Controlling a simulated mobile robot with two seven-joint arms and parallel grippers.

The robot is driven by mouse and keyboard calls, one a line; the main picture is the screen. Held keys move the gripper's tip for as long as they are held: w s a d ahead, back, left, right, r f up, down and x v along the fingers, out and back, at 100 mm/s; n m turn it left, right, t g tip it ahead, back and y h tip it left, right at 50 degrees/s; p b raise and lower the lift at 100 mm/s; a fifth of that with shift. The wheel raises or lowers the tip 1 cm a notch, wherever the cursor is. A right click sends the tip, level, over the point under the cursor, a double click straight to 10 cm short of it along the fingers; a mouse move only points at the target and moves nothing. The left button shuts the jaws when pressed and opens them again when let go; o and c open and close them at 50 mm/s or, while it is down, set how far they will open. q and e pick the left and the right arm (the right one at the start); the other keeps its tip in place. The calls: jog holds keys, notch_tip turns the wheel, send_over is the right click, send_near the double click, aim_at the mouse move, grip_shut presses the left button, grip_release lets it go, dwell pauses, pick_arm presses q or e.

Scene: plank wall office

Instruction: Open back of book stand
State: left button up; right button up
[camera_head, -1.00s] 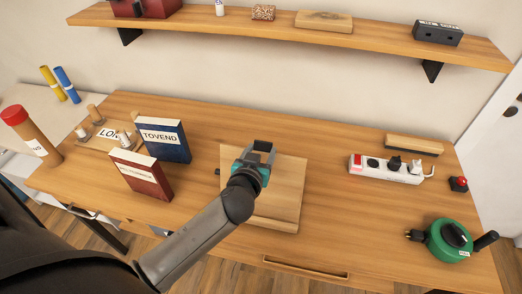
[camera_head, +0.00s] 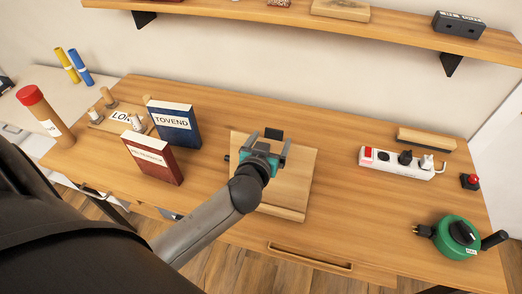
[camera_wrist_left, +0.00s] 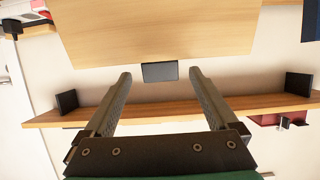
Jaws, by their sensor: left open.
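The book stand (camera_head: 291,183) is a pale wooden board with a ledge along its near edge, in the middle of the desk in the head view. A dark tab (camera_head: 273,133) shows at its far edge. My left gripper (camera_head: 270,142) is open and empty over the board's far part, with the tab just beyond its fingertips. In the left wrist view, the board (camera_wrist_left: 160,30) fills the top and the tab (camera_wrist_left: 160,72) lies between the lines of my two open fingers (camera_wrist_left: 160,82), apparently untouched. How far the board is tilted is hard to tell. My right gripper is not in view.
A red book (camera_head: 153,158) and a blue book (camera_head: 174,124) stand left of the stand. A power strip (camera_head: 396,162) and a green cable reel (camera_head: 456,237) are at the right. A wall shelf (camera_head: 300,20) runs above. The desk between stand and strip is clear.

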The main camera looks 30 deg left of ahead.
pick_arm(q)
jog(key=v, duration=1.4)
jog(key=shift+b, duration=0.3)
jog(key=s+d+f+m+g+h, duration=0.4)
jog(key=s+f+m+g, duration=0.1)
jog(key=s+f+g, duration=0.45)
notch_tip(320, 180, down, 27)
jog(key=s+g+b, duration=0.2)
jog(key=s+b, duration=0.1)
jog(key=b, duration=0.3)
jog(key=s+a+f+b, duration=0.1)
jog(key=s+f+b, duration=0.1)
jog(key=s+f, duration=0.5)
jog(key=s+a+f+g+b, duration=0.1)
jog(key=s+a+f+b, duration=0.1)
jog(key=s+f, duration=0.6)
notch_tip(320, 180, down, 5)
jog(key=shift+r+y+b, duration=0.15)
jog(key=shift+y+b, duration=0.15)
jog(key=shift+b, duration=0.35)
